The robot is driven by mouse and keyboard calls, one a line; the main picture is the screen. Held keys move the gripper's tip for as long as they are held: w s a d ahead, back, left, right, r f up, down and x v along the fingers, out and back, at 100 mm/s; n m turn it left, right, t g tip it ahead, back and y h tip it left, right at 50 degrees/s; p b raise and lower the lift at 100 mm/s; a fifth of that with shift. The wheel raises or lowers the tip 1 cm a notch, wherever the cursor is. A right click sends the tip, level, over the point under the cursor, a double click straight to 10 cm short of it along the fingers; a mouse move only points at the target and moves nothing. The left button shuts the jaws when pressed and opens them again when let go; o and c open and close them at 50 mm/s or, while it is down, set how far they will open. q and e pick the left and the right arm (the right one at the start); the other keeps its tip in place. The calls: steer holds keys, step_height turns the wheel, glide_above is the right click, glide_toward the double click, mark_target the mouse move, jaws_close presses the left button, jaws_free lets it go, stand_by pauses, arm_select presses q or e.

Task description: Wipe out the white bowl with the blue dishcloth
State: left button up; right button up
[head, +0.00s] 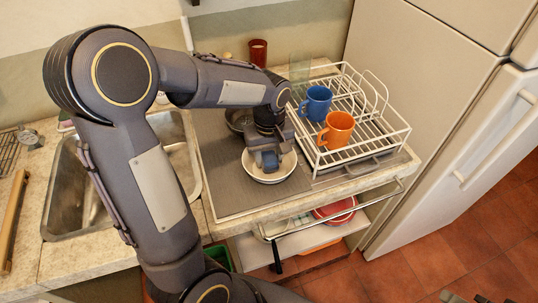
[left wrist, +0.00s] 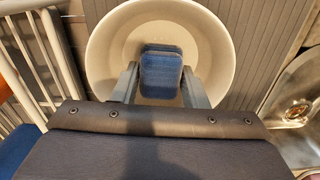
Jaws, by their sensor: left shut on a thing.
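The white bowl (head: 284,174) stands upright on the grey ribbed mat, left of the dish rack. It fills the upper middle of the left wrist view (left wrist: 103,45). My left gripper (head: 268,161) points down into the bowl and is shut on the blue dishcloth (left wrist: 161,70). The cloth is a folded blue pad between the two fingers, over the middle of the bowl. I cannot tell whether it touches the bowl's bottom. The cloth is mostly hidden by the gripper in the head view.
A white wire rack (head: 368,143) holds a blue mug (head: 316,102) and an orange mug (head: 337,131) right of the bowl. A dark pan (head: 238,118) is behind the bowl. The steel sink (head: 88,212) is left. The mat (head: 226,185) is bare left of the bowl.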

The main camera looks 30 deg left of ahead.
arm_select(q)
steer(key=shift+f+b, duration=0.45)
steer(key=shift+f, duration=0.15)
steer(key=shift+w+a, duration=0.1)
stand_by(0.3)
steer(key=shift+w+a+r, duration=0.1)
steer(key=shift+w+a, duration=0.05)
steer(key=shift+a, duration=0.05)
steer(key=shift+s, duration=0.35)
steer(key=shift+s, duration=0.1)
steer(key=shift+d, duration=0.1)
steer(key=shift+s+d, duration=0.15)
steer(key=shift+d, duration=0.15)
